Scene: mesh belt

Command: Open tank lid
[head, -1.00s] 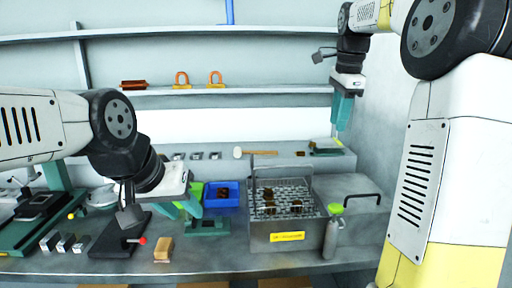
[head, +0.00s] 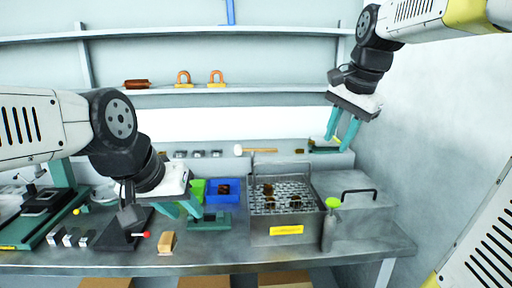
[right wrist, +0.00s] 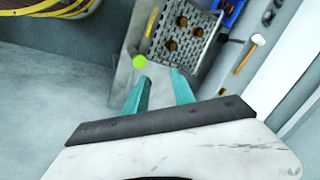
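A grey metal tank (head: 290,236) with a yellow label stands on the bench, with a mesh basket (head: 270,195) in its open top. To its right is a flat grey lid (head: 352,206) with a black bar handle (head: 360,192); it looks closed. My right gripper (head: 338,140) is open and empty, in the air above and behind the lid. In the right wrist view my right gripper (right wrist: 160,85) has its fingers apart beside the basket (right wrist: 182,32); the lid's handle cannot be made out there. My left gripper (head: 182,210) is open and empty, low over the bench's left half.
A bottle with a green cap (head: 332,204) stands at the tank's front right corner. A blue bin (head: 222,192) and a green fixture (head: 208,222) are left of the tank. A mallet (head: 256,150) lies behind it. A shelf (head: 230,91) runs above; a wall closes the right side.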

